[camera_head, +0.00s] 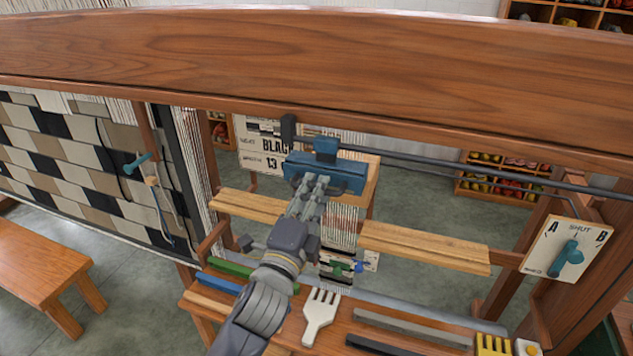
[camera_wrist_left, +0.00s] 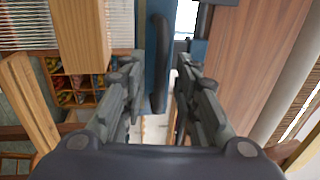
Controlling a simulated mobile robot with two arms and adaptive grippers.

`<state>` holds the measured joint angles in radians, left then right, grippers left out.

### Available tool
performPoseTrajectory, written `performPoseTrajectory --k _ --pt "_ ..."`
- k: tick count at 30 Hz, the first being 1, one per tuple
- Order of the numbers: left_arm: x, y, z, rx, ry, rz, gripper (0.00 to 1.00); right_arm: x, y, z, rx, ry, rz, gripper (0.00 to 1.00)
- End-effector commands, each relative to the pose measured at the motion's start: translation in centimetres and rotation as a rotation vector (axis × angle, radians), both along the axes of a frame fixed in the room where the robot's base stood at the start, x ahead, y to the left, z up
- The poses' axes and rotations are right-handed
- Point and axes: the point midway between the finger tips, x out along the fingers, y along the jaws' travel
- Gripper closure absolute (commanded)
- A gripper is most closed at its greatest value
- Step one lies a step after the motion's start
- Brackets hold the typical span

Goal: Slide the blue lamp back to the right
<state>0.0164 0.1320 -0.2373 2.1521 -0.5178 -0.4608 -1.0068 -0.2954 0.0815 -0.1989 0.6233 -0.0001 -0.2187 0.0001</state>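The blue lamp (camera_head: 325,173) hangs on a dark rail (camera_head: 430,162), near the rail's left end in the head view. My left gripper (camera_head: 313,186) reaches up to the lamp's near side, and its fingers cover part of it. In the left wrist view, the blue body (camera_wrist_left: 154,30) carries a dark upright handle (camera_wrist_left: 160,65). My left gripper's fingers (camera_wrist_left: 161,75) stand apart on either side of this handle. A narrow gap seems to show on each side, though contact is hard to judge. My right gripper is out of view.
A dark end block (camera_head: 288,130) sits left of the lamp. The rail to its right looks clear. A white panel (camera_head: 567,248) with a teal lever stands at the right. A wooden beam (camera_head: 350,75) runs above; a white fork (camera_head: 321,314) lies on the bench below.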

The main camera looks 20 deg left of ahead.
Motion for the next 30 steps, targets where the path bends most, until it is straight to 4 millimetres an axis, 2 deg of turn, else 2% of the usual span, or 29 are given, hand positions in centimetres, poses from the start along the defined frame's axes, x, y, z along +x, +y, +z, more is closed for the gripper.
performPoseTrajectory --k 5,13,14,17,18,26,30 --pt "1.3 0.0 0.3 -0.001 0.001 0.001 0.71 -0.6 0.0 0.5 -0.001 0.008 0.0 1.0" --pt "1.4 0.0 0.2 -0.001 0.001 0.0 0.71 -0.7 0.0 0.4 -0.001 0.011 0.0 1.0" --pt "1.4 0.0 0.2 -0.001 0.001 0.0 0.74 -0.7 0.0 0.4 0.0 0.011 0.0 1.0" --pt "1.4 0.0 0.2 -0.001 0.001 0.0 0.96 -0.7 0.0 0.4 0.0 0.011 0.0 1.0" --pt "1.4 0.0 0.2 -0.001 0.001 0.0 1.0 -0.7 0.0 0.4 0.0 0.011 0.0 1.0" --pt "1.6 -0.1 0.2 -0.001 0.001 0.0 1.0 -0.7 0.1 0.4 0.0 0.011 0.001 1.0" --pt "2.6 -0.6 0.1 -0.002 0.001 0.0 1.0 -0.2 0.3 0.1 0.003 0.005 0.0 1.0"
